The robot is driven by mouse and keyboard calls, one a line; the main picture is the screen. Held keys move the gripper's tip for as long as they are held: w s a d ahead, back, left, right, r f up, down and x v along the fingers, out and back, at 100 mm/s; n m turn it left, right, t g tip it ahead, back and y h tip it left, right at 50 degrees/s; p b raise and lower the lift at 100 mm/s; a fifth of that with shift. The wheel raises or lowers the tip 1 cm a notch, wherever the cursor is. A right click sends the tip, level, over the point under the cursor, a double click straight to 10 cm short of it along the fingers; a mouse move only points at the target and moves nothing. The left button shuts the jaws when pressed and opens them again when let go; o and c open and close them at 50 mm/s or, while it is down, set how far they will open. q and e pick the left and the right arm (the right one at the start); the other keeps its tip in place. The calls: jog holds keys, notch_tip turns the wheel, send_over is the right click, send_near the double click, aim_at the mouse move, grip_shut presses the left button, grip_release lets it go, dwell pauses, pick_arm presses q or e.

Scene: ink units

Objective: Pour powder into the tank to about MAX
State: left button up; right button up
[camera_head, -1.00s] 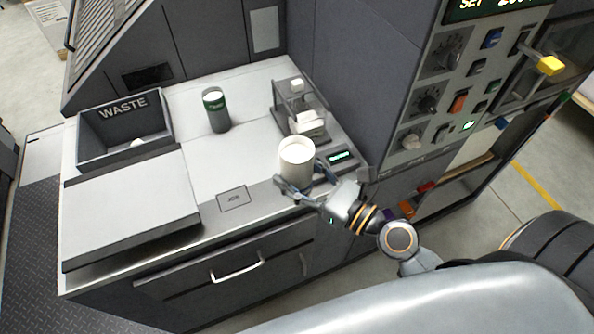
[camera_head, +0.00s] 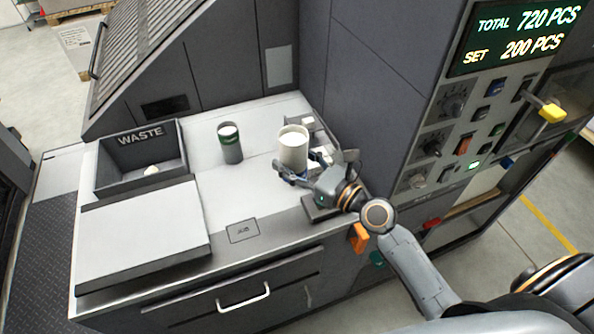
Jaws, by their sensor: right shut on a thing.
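A white cup (camera_head: 292,152) with an open top and pale contents is held upright by my right gripper (camera_head: 309,170), whose fingers close around its lower part. The cup is over the back right of the light counter, in front of a small device (camera_head: 314,127) with white parts, which it and the gripper partly hide. No tank or MAX mark can be made out. A dark green canister (camera_head: 230,144) with a white top stands upright to the left of the cup. My left gripper is out of view.
A WASTE bin (camera_head: 143,160) with a small white thing in it is at the left, behind a raised pale slab (camera_head: 145,232). A tall dark cabinet wall (camera_head: 368,100) borders the counter on the right. The counter's middle (camera_head: 225,195) is clear.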

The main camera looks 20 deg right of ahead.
jog(key=w+d+f+m+t+b, duration=0.1)
jog(key=w+f+m+b, duration=0.1)
jog(key=w+b, duration=0.3)
jog(key=w+d+f+m+t+b, duration=0.1)
jog(key=w+d+m+b, duration=0.1)
jog(key=w+b, duration=0.3)
jog(key=shift+w+f+m+b, duration=0.3)
jog(key=shift+w+f+m, duration=0.1)
jog(key=shift+w, duration=0.55)
jog(key=shift+d, duration=0.1)
jog(key=shift+d+r+m+t, duration=0.3)
jog(key=shift+m+t, duration=0.1)
jog(key=shift+m, duration=0.2)
jog(key=shift+f, duration=0.1)
dwell(0.4)
